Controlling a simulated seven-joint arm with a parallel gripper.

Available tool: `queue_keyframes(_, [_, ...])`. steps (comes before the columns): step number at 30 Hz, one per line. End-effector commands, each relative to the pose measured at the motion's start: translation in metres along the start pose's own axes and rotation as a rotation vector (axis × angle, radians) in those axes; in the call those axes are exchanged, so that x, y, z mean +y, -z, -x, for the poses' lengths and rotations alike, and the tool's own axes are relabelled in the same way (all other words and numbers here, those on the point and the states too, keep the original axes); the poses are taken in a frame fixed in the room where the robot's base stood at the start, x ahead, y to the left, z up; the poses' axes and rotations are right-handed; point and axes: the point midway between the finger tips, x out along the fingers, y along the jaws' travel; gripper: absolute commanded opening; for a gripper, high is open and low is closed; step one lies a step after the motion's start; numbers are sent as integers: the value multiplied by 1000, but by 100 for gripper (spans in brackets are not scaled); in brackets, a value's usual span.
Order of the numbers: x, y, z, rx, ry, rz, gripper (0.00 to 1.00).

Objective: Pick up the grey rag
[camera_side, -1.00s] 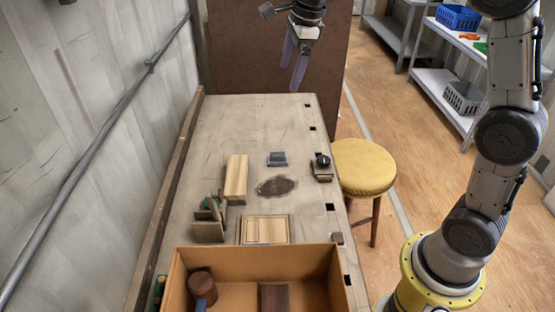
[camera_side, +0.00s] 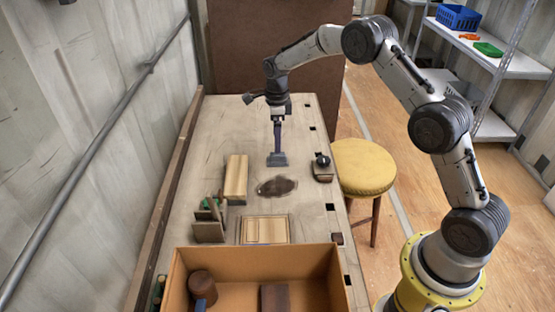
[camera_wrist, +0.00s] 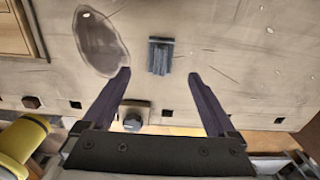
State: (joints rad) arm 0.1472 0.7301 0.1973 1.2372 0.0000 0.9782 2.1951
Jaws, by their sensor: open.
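The grey rag (camera_side: 277,161) is a small folded, dark grey piece lying flat on the workbench, just beyond a dark stain. In the wrist view the rag (camera_wrist: 160,57) lies ahead of the fingertips, centred between them. My gripper (camera_side: 277,148) points down over the rag in the side view, its fingers lined up one behind the other. In the wrist view my gripper (camera_wrist: 159,76) is open with nothing between its fingers. The height left between fingertips and rag is hard to tell.
The dark stain (camera_side: 276,186) is on the bench. A wooden block (camera_side: 236,178) stands left and a small dark-topped tool (camera_side: 322,166) right. An open cardboard box (camera_side: 240,285) is at the near end. A yellow stool (camera_side: 363,165) stands beside the bench.

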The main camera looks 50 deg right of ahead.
Motion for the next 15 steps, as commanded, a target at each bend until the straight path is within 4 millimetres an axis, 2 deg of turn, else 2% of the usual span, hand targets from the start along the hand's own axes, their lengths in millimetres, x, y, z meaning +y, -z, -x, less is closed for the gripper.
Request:
queue_keyframes(3, [0,0,-15,1,-1,0,92])
queue_keyframes(10, [0,1,-31,1,-2,0,92])
queue_keyframes(15, [0,2,-56,1,-2,0,92])
